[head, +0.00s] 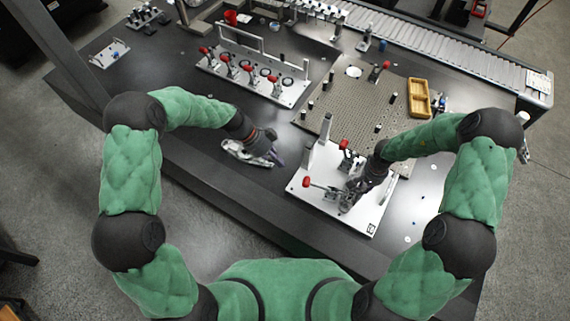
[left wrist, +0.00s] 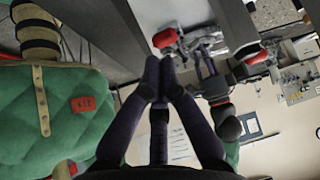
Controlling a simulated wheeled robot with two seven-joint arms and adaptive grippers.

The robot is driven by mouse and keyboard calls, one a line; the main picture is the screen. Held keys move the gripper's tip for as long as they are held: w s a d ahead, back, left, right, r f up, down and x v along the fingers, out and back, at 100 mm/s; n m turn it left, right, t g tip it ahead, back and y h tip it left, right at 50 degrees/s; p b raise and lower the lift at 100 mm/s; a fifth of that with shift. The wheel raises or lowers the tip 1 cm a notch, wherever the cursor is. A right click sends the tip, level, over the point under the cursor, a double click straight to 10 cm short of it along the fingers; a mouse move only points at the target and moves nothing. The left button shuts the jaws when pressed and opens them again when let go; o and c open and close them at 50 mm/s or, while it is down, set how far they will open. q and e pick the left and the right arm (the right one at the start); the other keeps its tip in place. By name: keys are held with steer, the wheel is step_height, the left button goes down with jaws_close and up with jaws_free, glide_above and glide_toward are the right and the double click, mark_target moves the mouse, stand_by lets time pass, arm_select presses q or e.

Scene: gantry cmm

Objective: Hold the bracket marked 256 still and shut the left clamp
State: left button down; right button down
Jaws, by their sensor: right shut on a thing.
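A white fixture plate (head: 318,205) lies at the table's front edge with two red-handled clamps. The left clamp's red handle (head: 307,182) sticks out to the left; the other red handle (head: 343,144) is behind it. My right gripper (head: 352,190) is shut on a small metal part by the clamps, seemingly the bracket; it is mostly hidden and no 256 is readable. My left gripper (head: 278,160) is left of the plate, apart from it. In the left wrist view its fingertips (left wrist: 160,68) meet with nothing between them, and a red handle (left wrist: 165,38) shows beyond them.
A perforated plate (head: 345,98) with posts and a yellow tray (head: 419,98) stands behind the fixture. A white rack with several red-handled clamps (head: 255,78) is at the back left. A conveyor (head: 440,45) runs along the back right. Dark table left of my left gripper is clear.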

steer(key=c, duration=1)
jaws_free()
step_height(320, 180, up, 12)
stand_by(0.3)
